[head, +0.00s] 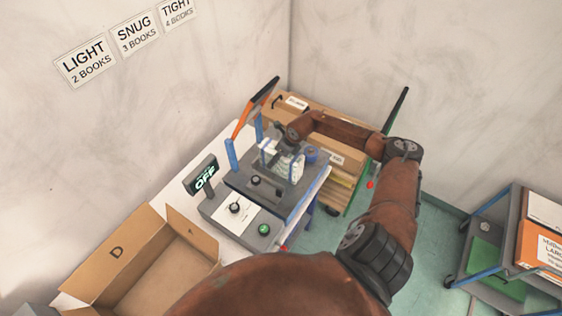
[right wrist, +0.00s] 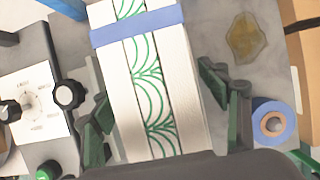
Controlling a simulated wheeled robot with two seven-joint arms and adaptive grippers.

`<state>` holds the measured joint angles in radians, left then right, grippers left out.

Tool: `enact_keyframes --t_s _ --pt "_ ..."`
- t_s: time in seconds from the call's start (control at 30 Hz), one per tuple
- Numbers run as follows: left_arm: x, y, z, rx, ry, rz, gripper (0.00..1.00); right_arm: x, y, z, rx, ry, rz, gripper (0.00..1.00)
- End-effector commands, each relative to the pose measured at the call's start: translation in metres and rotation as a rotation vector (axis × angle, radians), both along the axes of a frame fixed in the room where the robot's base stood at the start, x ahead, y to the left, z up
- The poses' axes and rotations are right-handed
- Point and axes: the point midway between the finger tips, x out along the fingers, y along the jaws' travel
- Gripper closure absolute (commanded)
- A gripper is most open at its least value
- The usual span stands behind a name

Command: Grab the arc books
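The arc books (right wrist: 150,85) are a white stack with green arc patterns and a blue band (right wrist: 137,25) around it. They show in the right wrist view, and in the head view as a small pale bundle (head: 290,167) on the grey machine (head: 265,200). My right gripper (right wrist: 165,115) is over the books, with one green finger on each side. A gap shows beside the left finger; contact at the right finger is unclear. My left gripper is not in view.
The machine has an OFF display (head: 202,177), knobs and a green button (head: 264,229). A blue roll (right wrist: 273,124) stands right of the books. An open cardboard box (head: 120,252) lies front left. A wooden cabinet (head: 345,170) stands behind, and a cart (head: 500,235) at right.

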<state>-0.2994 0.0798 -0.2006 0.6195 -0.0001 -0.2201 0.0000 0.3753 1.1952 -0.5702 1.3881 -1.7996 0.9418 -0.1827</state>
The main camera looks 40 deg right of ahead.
Motion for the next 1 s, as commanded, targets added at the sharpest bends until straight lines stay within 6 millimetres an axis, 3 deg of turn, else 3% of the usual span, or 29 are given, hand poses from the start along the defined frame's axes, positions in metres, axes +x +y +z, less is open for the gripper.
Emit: enact_keyframes --t_s 1.0 --pt "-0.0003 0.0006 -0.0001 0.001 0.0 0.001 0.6 -0.0023 0.001 -0.0035 0.001 0.006 0.001 1.0"
